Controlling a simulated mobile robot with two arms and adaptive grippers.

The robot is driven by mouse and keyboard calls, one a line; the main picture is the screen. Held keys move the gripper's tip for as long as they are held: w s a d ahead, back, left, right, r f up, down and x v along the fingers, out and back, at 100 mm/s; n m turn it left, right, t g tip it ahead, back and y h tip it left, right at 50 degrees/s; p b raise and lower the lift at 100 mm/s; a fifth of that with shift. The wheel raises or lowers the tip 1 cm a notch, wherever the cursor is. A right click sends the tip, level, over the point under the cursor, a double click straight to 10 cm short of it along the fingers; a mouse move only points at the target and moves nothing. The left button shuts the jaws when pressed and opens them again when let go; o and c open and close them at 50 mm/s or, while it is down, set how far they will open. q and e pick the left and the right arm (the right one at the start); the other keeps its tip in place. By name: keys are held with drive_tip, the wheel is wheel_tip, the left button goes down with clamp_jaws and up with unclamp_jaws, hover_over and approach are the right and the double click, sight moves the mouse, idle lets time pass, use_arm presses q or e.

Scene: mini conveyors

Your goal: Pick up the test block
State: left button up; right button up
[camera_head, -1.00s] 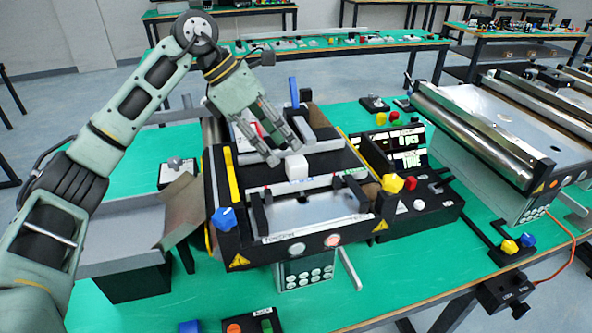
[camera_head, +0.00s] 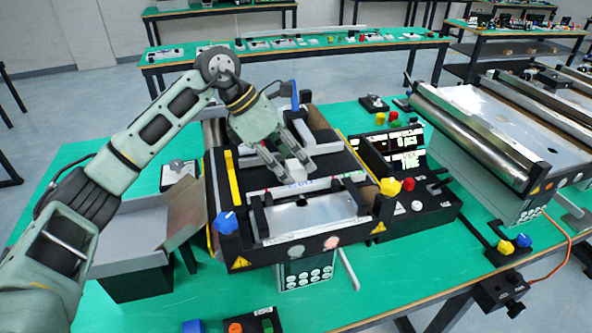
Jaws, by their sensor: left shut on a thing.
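The test block (camera_head: 294,169) is a small white cube over the black belt of the mini conveyor, just behind the front bar with printed labels. My left gripper (camera_head: 291,166) points down and to the right, with its fingers on either side of the block. It is shut on the block. Whether the block still touches the belt, I cannot tell. My right gripper is not in view.
The conveyor (camera_head: 232,243) has a yellow side rail (camera_head: 232,176), a blue knob (camera_head: 225,222) and a yellow knob (camera_head: 390,187). A lit display (camera_head: 403,150) stands to the right. A grey chute (camera_head: 130,232) lies left. A second conveyor (camera_head: 470,130) is at right.

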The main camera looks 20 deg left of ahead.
use_arm(q)
drive_tip(key=shift+c, duration=0.6)
drive_tip(key=shift+c, duration=0.2)
